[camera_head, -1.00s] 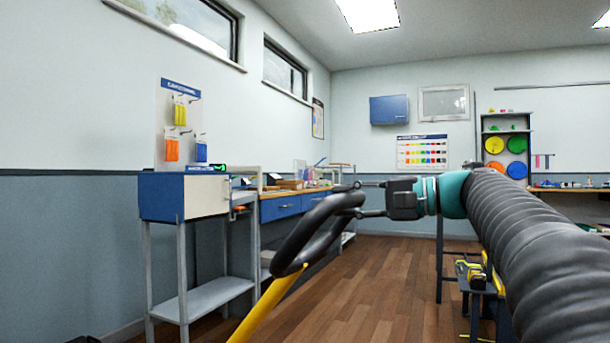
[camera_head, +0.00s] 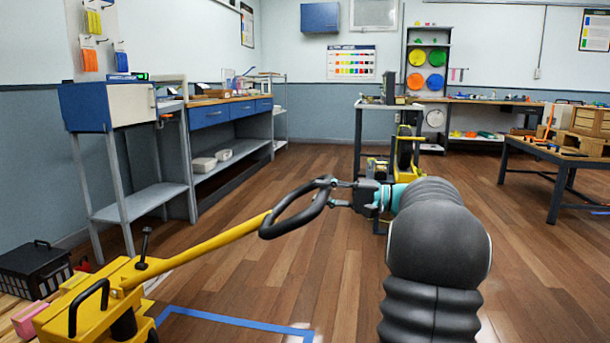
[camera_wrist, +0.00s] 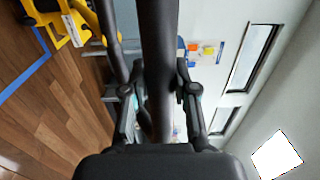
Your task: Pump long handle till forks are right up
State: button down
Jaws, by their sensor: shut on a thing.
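The yellow pump truck (camera_head: 95,308) stands at the lower left of the head view, beside a low pallet. Its long yellow handle (camera_head: 205,244) slopes up to the right and ends in a black loop grip (camera_head: 292,214). My gripper (camera_head: 338,193) is shut on the far end of this loop. In the wrist view the black loop grip (camera_wrist: 157,60) passes between the fingers of my gripper (camera_wrist: 160,92). Part of the yellow truck (camera_wrist: 60,22) shows at the upper left there. The forks are not clearly visible.
Blue tape (camera_head: 240,322) marks the floor near the truck. A blue-and-white cabinet (camera_head: 108,108) on a grey stand is at the left. A dark table (camera_head: 560,160) stands at the right. The wooden floor between is mostly clear.

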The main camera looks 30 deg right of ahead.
jog(key=shift+s+d+f, duration=0.15)
jog(key=shift+f, duration=0.65)
jog(key=shift+s+d+f, duration=0.2)
jog(key=shift+d+f, duration=0.1)
jog(key=c, duration=0.9)
grip_release()
jog(key=shift+w+a+f, duration=0.1)
jog(key=shift+r, duration=0.35)
